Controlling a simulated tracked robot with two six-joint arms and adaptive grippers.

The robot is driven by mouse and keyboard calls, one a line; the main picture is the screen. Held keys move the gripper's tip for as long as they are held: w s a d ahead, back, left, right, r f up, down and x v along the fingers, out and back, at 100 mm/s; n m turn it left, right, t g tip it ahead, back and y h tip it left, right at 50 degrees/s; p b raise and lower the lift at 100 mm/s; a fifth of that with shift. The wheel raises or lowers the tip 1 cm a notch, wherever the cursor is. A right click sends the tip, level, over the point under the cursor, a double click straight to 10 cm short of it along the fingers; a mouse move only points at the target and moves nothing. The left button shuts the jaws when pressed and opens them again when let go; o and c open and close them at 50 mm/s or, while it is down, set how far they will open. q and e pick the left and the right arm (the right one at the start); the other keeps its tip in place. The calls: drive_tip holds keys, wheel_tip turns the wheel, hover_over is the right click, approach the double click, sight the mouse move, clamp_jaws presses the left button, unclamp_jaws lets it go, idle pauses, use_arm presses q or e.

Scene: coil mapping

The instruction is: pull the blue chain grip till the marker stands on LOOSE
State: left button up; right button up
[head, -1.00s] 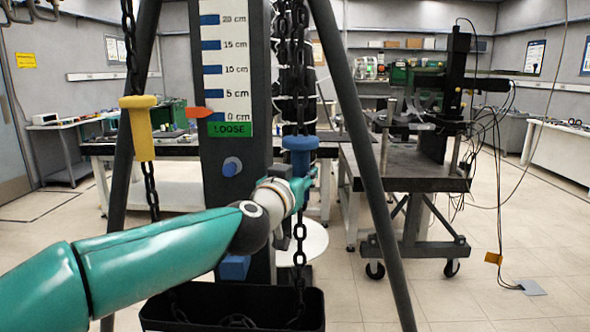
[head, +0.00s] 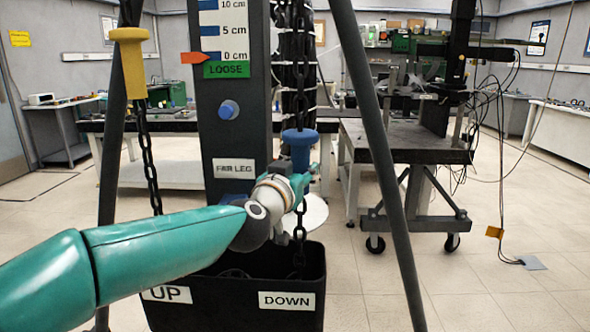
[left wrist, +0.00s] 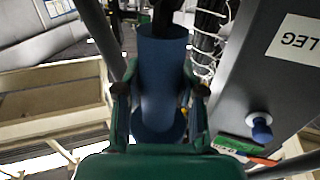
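The blue chain grip (head: 300,148) hangs on the right-hand dark chain in the head view. My left gripper (head: 296,185) is at its lower part. In the left wrist view the blue grip (left wrist: 162,85) stands between the two fingers of my left gripper (left wrist: 160,105), which are closed against its sides. The orange marker (head: 193,57) points at the 0 cm line, just above the middle of the green LOOSE label (head: 226,70). My right gripper is not in view.
The yellow chain grip (head: 131,65) hangs on the left chain. A blue knob (head: 228,110) sticks out of the dark post. Below is a black bin (head: 230,312) with UP and DOWN labels. Slanting dark legs (head: 380,165) stand at either side.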

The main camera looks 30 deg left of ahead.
use_arm(q)
drive_tip(key=o, duration=0.4)
drive_tip(key=shift+c, duration=0.2)
drive_tip(key=shift+r, duration=0.1)
drive_tip(key=v, duration=1.2)
